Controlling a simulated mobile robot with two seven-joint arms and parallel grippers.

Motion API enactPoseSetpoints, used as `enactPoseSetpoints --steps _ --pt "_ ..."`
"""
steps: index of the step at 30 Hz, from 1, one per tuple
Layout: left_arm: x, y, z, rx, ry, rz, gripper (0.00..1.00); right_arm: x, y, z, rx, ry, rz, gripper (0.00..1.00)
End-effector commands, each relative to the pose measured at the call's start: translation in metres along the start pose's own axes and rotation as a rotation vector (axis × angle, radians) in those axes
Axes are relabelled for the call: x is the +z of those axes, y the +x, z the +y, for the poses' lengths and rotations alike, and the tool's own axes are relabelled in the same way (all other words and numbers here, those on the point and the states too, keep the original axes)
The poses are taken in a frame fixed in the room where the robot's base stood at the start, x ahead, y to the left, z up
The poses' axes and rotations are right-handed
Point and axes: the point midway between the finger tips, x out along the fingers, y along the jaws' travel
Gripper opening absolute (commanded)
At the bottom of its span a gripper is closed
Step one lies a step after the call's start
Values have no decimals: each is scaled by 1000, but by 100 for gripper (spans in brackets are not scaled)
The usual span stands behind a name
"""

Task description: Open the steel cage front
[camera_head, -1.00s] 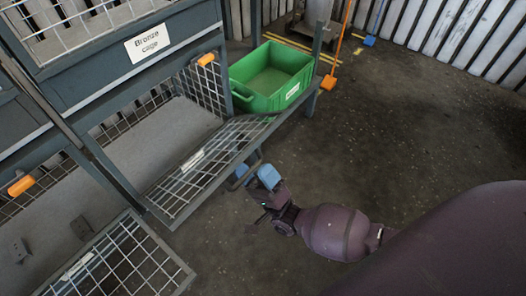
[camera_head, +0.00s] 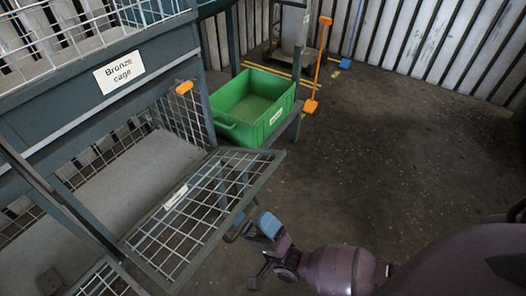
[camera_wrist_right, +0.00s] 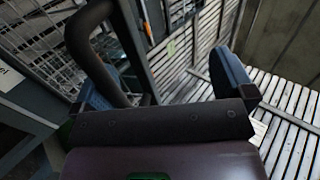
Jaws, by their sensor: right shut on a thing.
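A wire-mesh cage front (camera_head: 187,222) with a grey frame is folded out from the shelf opening below the bronze cage in the head view. It slants outward, leaving the compartment open above it. A small white label (camera_head: 175,197) on it is too small to read. My right gripper (camera_head: 262,228), with blue fingers, is at the front's outer edge, shut on its dark handle (camera_head: 233,232). In the right wrist view the curved handle (camera_wrist_right: 98,55) passes by the left blue finger. My left gripper is not in view.
A "Bronze cage" sign (camera_head: 119,71) is on the unit above. A green crate (camera_head: 250,105) stands on the shelf just behind the front. An orange latch block (camera_head: 184,87) is on the post. Open floor (camera_head: 390,160) lies to the right. Orange and blue tools stand by the back wall.

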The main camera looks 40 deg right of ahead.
Motion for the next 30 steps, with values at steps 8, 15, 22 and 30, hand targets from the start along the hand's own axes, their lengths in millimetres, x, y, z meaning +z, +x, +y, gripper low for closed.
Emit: enactPoseSetpoints --steps 8,15,22,30 --pt "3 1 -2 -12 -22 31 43 4 -29 0 0 10 -2 81" --pt "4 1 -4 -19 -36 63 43 4 -42 4 3 10 -2 81" --pt "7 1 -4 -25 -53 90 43 4 -55 7 3 9 -1 81" --pt "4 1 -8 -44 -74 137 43 4 -70 11 5 9 -2 81"
